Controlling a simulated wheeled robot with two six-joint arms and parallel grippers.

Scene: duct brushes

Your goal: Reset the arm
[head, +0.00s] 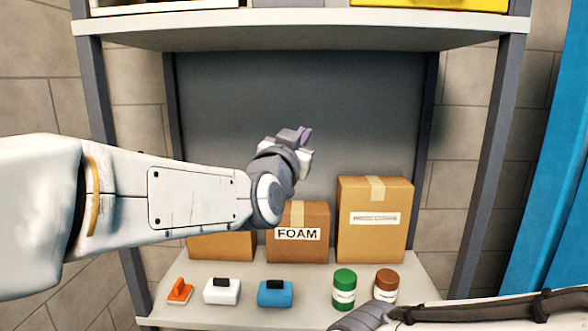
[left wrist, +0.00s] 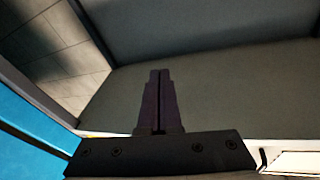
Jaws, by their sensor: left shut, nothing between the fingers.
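My left arm comes in from the left in the head view. Its gripper (head: 304,138) is raised in front of the shelf's back panel, above the cardboard boxes. In the left wrist view the fingers of this gripper (left wrist: 160,75) are together with nothing between them. My right arm shows at the lower right of the head view, and its fingertips are not visible. On the lower shelf board stand an orange brush (head: 180,291), a white block (head: 222,292) and a blue block (head: 275,294), both with black tops, a green jar (head: 344,290) and a brown-lidded jar (head: 386,286).
Behind the small items stand a box marked FOAM (head: 298,245), a taller box (head: 375,220) at right and another box (head: 220,246) partly behind my left arm. The upper shelf board (head: 300,30) runs above. Grey posts (head: 491,150) bound the sides. A blue panel (head: 550,180) is at far right.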

